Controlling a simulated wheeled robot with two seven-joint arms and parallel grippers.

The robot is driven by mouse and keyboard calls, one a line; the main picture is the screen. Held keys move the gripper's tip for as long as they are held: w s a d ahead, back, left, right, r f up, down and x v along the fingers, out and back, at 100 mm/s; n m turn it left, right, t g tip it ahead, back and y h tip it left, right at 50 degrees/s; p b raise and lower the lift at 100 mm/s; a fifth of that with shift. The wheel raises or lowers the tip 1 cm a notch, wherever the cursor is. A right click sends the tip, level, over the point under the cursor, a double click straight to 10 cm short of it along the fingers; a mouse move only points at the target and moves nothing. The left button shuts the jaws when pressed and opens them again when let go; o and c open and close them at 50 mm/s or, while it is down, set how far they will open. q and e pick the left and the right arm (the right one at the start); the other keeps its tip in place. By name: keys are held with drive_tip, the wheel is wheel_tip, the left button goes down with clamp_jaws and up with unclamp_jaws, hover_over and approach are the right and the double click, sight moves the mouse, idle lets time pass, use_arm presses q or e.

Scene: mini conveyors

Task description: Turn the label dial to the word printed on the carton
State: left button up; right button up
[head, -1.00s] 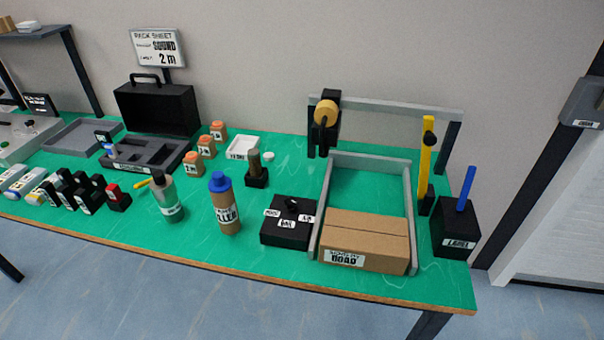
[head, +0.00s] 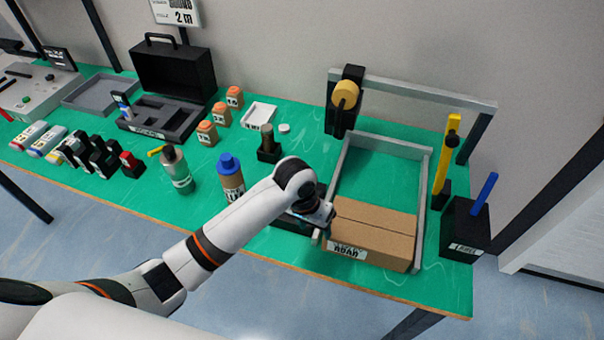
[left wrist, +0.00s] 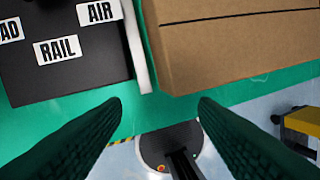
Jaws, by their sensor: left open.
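The brown carton (head: 370,225) lies between the grey rails, and the printed label on its front (head: 347,250) appears to read ROAD. The black dial box (head: 290,223) stands left of it, mostly hidden behind my left arm. In the left wrist view the box (left wrist: 65,75) shows plates reading RAIL (left wrist: 58,50), AIR (left wrist: 99,11) and a cut-off one ending in AD (left wrist: 9,30). The dial itself is out of sight. My left gripper (left wrist: 160,104) is open with nothing between its fingers, near the box's and carton's front edges. My right gripper is not in view.
A blue-capped bottle (head: 230,177) stands left of my left arm. A grey rail (head: 421,210) runs right of the carton, with a black bin (head: 466,228) beyond it. Green table is bare behind the carton.

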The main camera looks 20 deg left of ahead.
use_arm(q)
drive_tip(key=w+a+r+n+g+y, duration=0.1)
drive_tip(key=w+a+r+n, duration=0.1)
drive_tip(key=w+a+r, duration=0.4)
drive_tip(key=w+a+r+n+y, duration=0.15)
drive_tip(key=w+r, duration=0.25)
drive_tip(key=w, duration=0.4)
drive_tip(key=f+p, duration=0.2)
drive_tip(key=f, duration=1)
drive_tip(key=shift+s, duration=0.2)
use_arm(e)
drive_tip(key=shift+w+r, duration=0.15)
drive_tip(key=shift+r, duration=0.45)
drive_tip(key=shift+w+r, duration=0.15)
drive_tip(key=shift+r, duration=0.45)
use_arm(q)
drive_tip(key=c, duration=1)
drive_tip(key=shift+o, duration=0.2)
